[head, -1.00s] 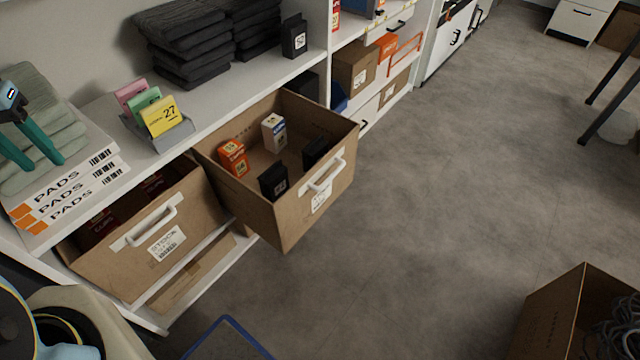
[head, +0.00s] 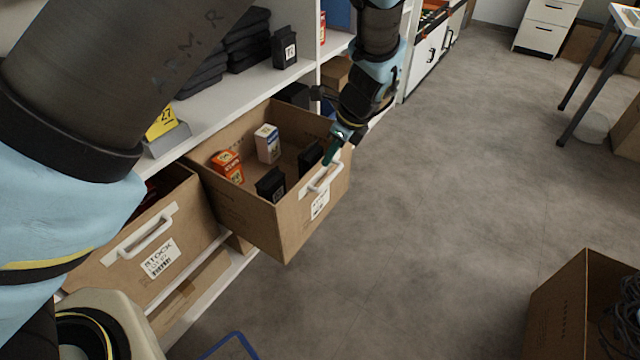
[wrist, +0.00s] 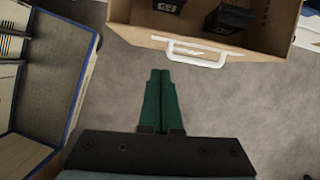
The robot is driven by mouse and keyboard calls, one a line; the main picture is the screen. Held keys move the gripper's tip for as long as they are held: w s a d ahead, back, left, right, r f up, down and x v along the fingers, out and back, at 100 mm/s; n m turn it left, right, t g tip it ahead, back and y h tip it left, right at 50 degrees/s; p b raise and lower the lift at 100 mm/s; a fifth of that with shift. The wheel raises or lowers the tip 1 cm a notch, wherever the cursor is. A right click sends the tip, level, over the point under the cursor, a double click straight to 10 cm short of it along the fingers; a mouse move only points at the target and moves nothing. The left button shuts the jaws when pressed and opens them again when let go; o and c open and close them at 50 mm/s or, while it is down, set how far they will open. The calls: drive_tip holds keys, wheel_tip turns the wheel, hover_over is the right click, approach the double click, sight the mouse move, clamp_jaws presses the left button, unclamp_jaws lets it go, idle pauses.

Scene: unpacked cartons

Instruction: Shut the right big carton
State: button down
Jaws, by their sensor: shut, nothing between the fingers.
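The right big carton (head: 262,232) is brown and open-topped, and it sticks out from the shelf over the floor. A white handle (head: 322,178) and a label are on its front. Several small boxes stand inside, among them an orange one (head: 227,165) and a white one (head: 267,143). In the wrist view the carton's front with its handle (wrist: 197,53) is at the top. My gripper (head: 331,156) has teal fingers, shut and empty. In the wrist view its fingertips (wrist: 160,73) point at the carton front, over floor, with a visible gap below the handle.
The left big carton (head: 133,255) sits on the shelf beside it, with its own handle. A blue-edged bin (wrist: 86,85) stands at the left of the wrist view. Another open carton (head: 556,310) with cables is on the floor at right. The floor between is clear.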

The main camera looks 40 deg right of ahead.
drive_tip(key=s+d+f+m, duration=0.1)
drive_tip(key=s, duration=0.1)
drive_tip(key=p, duration=0.2)
hover_over(305, 186)
drive_tip(key=s, duration=0.2)
drive_tip(key=shift+s+d+f, duration=0.1)
drive_tip(key=shift+d+f, duration=0.05)
drive_tip(key=shift+f, duration=2.1)
drive_tip(key=shift+s+d+f, duration=0.1)
drive_tip(key=shift+f, duration=2.1)
drive_tip(key=shift+w, duration=0.2)
drive_tip(key=w+a, duration=0.3)
drive_tip(key=w, duration=0.9)
drive_tip(key=w+a+b, duration=0.1)
drive_tip(key=w+a, duration=0.2)
drive_tip(key=w, duration=1)
drive_tip(key=shift+w+a, duration=0.25)
drive_tip(key=shift+w+r, duration=0.1)
